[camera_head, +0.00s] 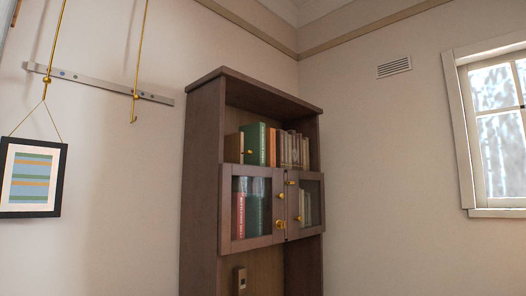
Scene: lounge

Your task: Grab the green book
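A green book (253,144) stands upright on the open upper shelf of a dark brown bookcase (202,180), left of an orange-red book (271,147) and a row of brown and grey books (292,150). More dark green spines (255,206) show behind the glass of the left cabinet door below, beside a red book (239,214). Neither of my grippers is in view.
The glass doors below the open shelf look shut and have brass fittings (281,225). A framed striped picture (32,178) hangs at the left under a metal wall rail (95,83). A window (497,130) is at the right. The floor is out of view.

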